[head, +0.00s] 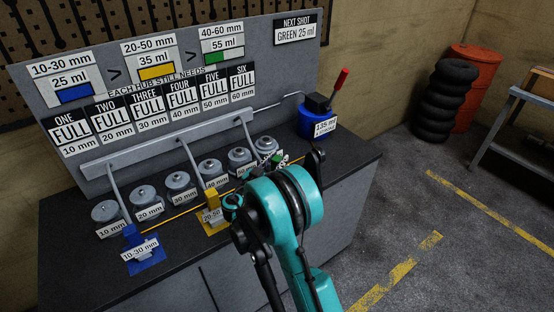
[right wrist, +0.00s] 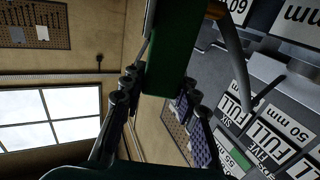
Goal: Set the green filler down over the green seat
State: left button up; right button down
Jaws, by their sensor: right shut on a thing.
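My right gripper (right wrist: 158,98) is shut on the green filler (right wrist: 172,50), a dark green block between its fingers in the right wrist view. In the head view a small green part of the filler (head: 277,159) shows just behind my teal right wrist, near the right end of the hub row. The gripper's fingers are mostly hidden there by my arm. The green seat is not clearly visible; my arm covers that part of the bench, so I cannot tell the gap between filler and seat. My left gripper is not in view.
The blue filler (head: 132,234) and yellow filler (head: 212,199) stand on their coloured seats along the bench front. Several grey hubs (head: 178,182) line the bench behind them. A blue pot (head: 312,122) with a red-handled lever (head: 341,80) is at the right. A sign panel (head: 262,60) rises behind.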

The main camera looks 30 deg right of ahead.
jog(key=shift+f, duration=0.75)
jog(key=c, duration=1.1)
grip_release()
jog(key=shift+o, duration=0.2)
jog(key=shift+f, duration=0.1)
jog(key=v, duration=1.2)
jog(key=shift+s, duration=0.1)
jog(key=s+a+n+y, duration=0.3)
jog(key=s+n+y, duration=0.1)
jog(key=s, duration=0.3)
jog(key=s+a+n+g+y, duration=0.1)
jog(key=s+a+n+y, duration=0.3)
jog(key=s+y, duration=0.2)
jog(key=s+a+r+n+y, duration=0.1)
jog(key=s+a+n+y, duration=0.3)
jog(key=s, duration=0.5)
jog(key=shift+s+g+y, duration=0.3)
jog(key=shift+s+y, duration=0.1)
jog(key=shift+y, duration=0.5)
